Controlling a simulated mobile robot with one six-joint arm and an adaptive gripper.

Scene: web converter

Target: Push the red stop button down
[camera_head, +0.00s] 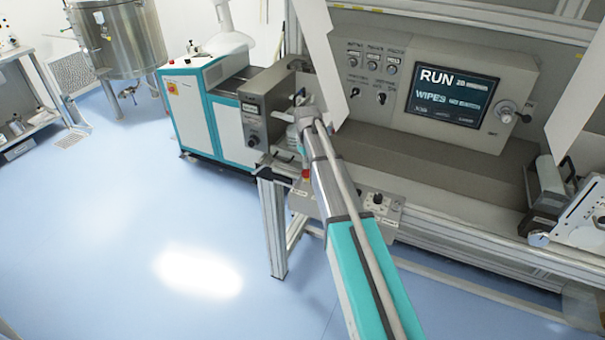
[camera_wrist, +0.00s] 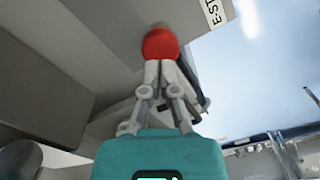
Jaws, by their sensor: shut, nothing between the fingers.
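The red stop button (camera_wrist: 160,43) is a round red cap at the top middle of the wrist view, on a grey panel with a label reading "E-ST" beside it. My gripper (camera_wrist: 161,64) is shut and empty, with its fingertips at the lower edge of the button in the picture. I cannot tell whether they touch it or stop just short. In the head view a small red part of the button (camera_head: 306,173) shows beside my arm, at the left end of the front control panel. My arm hides much of that area and the gripper's fingertips there.
A control panel (camera_head: 378,202) with knobs runs along the machine's front edge. Above it stands a grey housing with a screen (camera_head: 452,97) reading RUN and WIPES. A teal and white cabinet (camera_head: 217,110) stands at left. The blue floor (camera_head: 120,230) in front is clear.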

